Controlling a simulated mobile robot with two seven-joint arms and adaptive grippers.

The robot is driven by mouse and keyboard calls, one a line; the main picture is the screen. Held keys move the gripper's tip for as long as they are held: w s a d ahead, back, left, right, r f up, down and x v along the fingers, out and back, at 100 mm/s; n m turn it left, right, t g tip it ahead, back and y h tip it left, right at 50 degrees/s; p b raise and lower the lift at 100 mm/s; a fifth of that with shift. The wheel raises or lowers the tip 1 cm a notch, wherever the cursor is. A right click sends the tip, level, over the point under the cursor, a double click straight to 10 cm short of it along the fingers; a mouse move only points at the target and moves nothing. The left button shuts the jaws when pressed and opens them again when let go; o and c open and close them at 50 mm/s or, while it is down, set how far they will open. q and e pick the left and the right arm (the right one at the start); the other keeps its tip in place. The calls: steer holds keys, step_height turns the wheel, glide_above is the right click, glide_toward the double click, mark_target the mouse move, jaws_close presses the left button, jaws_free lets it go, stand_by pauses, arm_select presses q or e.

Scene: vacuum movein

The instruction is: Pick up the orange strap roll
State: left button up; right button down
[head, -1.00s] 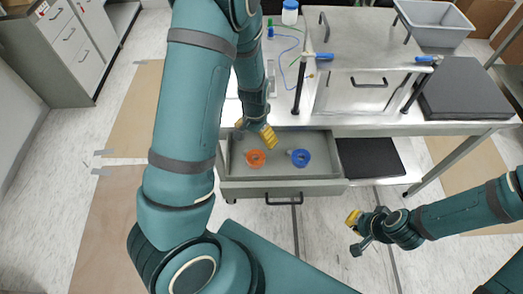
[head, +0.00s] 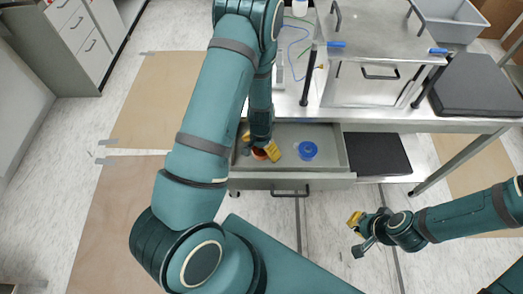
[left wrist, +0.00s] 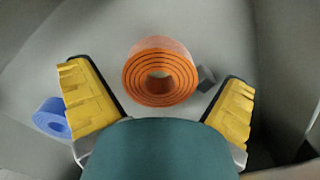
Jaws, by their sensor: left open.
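The orange strap roll (left wrist: 160,72) lies in the open grey drawer (head: 335,172). In the left wrist view it sits between and just beyond the two yellow fingers of my left gripper (left wrist: 160,108), with a gap on both sides. In the head view my left gripper (head: 260,147) is down in the drawer and hides most of the orange roll (head: 260,154). The left gripper is open and empty. A blue roll (head: 307,150) lies to the right in the drawer; it also shows in the left wrist view (left wrist: 51,117). My right gripper (head: 355,221) hangs over the floor; its opening is unclear.
A small dark block (left wrist: 206,78) lies beside the orange roll. The drawer walls stand close around the left gripper. Above is a bench with a metal box (head: 365,85), a black pad (head: 475,88) and a grey bin (head: 448,18). A black mat (head: 377,153) lies right of the drawer.

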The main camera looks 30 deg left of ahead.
arm_select(q)
steer(key=shift+f, duration=0.3)
steer(key=c, duration=1.3)
steer(key=shift+o, duration=0.2)
steer(key=shift+r, duration=0.1)
